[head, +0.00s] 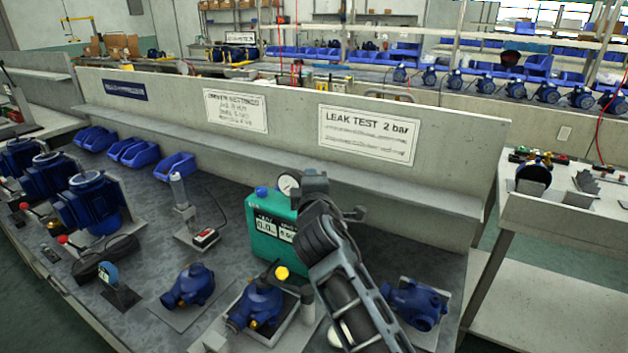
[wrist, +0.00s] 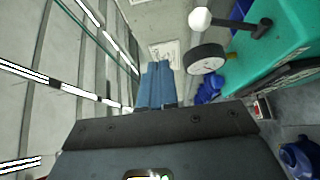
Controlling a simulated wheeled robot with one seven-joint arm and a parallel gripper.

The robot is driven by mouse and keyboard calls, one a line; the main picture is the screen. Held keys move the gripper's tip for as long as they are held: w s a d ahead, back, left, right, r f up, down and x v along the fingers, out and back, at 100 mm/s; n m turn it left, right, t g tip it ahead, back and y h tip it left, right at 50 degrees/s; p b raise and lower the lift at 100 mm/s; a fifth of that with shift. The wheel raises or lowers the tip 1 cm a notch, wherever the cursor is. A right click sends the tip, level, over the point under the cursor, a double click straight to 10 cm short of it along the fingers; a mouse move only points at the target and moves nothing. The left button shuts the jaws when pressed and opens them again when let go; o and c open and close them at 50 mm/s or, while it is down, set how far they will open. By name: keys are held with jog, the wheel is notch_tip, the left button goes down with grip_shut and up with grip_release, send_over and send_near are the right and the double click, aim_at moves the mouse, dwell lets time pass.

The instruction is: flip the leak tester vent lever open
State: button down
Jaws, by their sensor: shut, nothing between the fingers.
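The leak tester is a green box (head: 268,240) on the bench, left of my arm in the head view. A round white dial gauge (head: 289,184) stands on its top. In the wrist view the green body (wrist: 275,55) fills the upper right, with the gauge (wrist: 205,59) beside it. A lever with a white ball knob (wrist: 200,19) and dark arm sticks out from the tester near the gauge. My gripper's blue fingers (wrist: 157,84) are together and empty, left of the gauge and lever, apart from both. In the head view my arm hides the fingertips.
A blue pump (head: 258,303) sits in a fixture before the tester; other pumps stand left (head: 189,286) and right (head: 414,303). A low wall with a shelf and the LEAK TEST sign (head: 368,134) is behind. Blue bins (head: 175,166) line the wall at left.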

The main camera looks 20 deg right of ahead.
jog(key=s+a+r, duration=0.1)
jog(key=s+r, duration=0.3)
jog(key=s, duration=0.3)
jog(key=shift+s+a, duration=0.2)
jog(key=shift+a, duration=0.2)
jog(key=s+a+f+m+y, duration=0.1)
jog(key=s+f+m+y, duration=0.1)
jog(key=s+f, duration=0.5)
jog(key=s+a+f+m+g+y, duration=0.1)
jog(key=s+f, duration=0.3)
jog(key=s, duration=0.6)
jog(key=s+a+f+m+y, duration=0.1)
jog(key=s+f+m+y, duration=0.1)
jog(key=s+f, duration=0.5)
jog(key=s+r+m, duration=0.4)
jog(key=s, duration=0.8)
jog(key=s+r+m+g+y, duration=0.1)
jog(key=s+r+m, duration=0.2)
jog(key=s, duration=1)
jog(key=shift+s+d+r+m, duration=0.2)
jog(key=shift+s+r+m, duration=0.15)
jog(key=shift+m, duration=0.55)
